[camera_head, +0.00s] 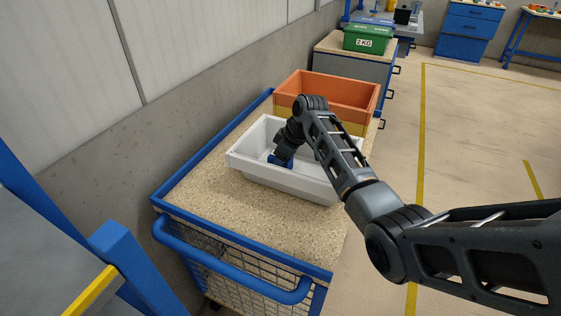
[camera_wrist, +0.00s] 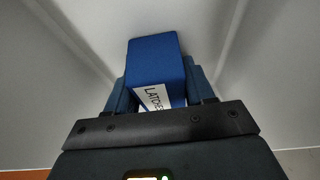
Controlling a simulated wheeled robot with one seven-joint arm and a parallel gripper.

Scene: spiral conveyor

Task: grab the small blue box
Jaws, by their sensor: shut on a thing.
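The small blue box (camera_wrist: 155,62) carries a white label with dark letters starting "LATCH". In the wrist view it sits between the two fingers of my gripper (camera_wrist: 160,92), which is shut on it. In the head view my gripper (camera_head: 280,160) reaches down into the white tray (camera_head: 270,179), and a bit of blue shows at its tip. My arm hides part of the tray. I cannot tell whether the box touches the tray's floor.
The tray stands on a speckled cart top (camera_head: 215,195) with a blue frame and handle. An orange bin (camera_head: 335,88) stands just behind it. A green 2 KG box (camera_head: 368,38) is farther back on a cabinet. A grey wall (camera_head: 190,100) runs along the left.

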